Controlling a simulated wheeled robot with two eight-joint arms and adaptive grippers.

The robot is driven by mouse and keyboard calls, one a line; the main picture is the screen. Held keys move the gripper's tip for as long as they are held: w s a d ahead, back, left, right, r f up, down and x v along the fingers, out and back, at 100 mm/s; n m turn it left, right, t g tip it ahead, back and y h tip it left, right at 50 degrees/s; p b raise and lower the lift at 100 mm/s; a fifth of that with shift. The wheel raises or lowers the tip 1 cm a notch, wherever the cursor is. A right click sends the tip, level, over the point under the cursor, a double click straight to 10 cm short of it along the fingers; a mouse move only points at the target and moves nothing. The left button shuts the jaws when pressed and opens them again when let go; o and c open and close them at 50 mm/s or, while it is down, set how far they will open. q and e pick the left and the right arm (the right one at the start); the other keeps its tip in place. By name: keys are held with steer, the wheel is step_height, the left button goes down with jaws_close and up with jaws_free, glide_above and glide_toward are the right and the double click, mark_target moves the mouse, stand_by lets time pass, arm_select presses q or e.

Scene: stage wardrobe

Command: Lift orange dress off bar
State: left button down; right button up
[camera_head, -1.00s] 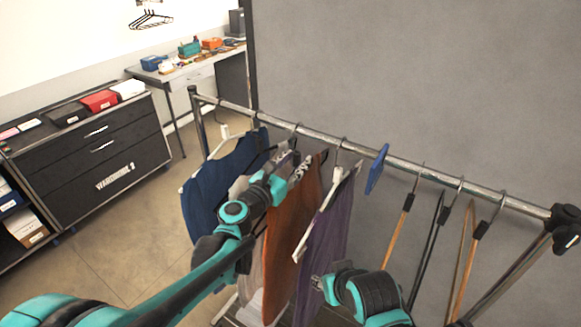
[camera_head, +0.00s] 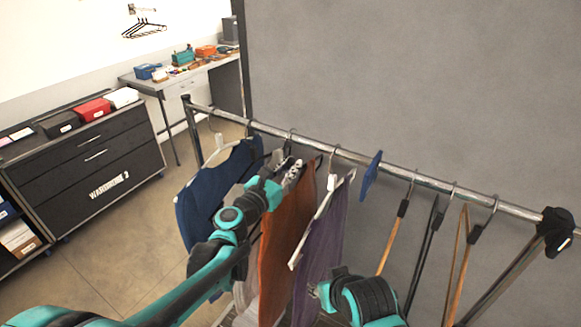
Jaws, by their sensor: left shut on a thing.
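The orange dress (camera_head: 283,245) hangs below the metal bar (camera_head: 410,176), between a grey garment on its left and a purple garment on its right. My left gripper (camera_head: 291,172) is at the top of the dress, just under the bar, and is shut on it or its hanger; the exact grip point is hard to make out. I cannot tell whether its hook rests on the bar. My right gripper (camera_head: 318,291) is low, in front of the purple garment; its fingers are mostly hidden behind its own arm.
A blue garment (camera_head: 213,190) hangs at the left, the purple garment (camera_head: 322,250) close beside the dress. A blue divider (camera_head: 371,176) sits on the bar, with several empty hangers (camera_head: 395,237) to its right. A black drawer cabinet (camera_head: 95,165) and a desk (camera_head: 180,80) stand behind left.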

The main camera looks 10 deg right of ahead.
arm_select(q)
steer(key=shift+r+p, duration=0.85)
steer(key=shift+r, duration=0.6)
steer(key=shift+v, duration=4.05)
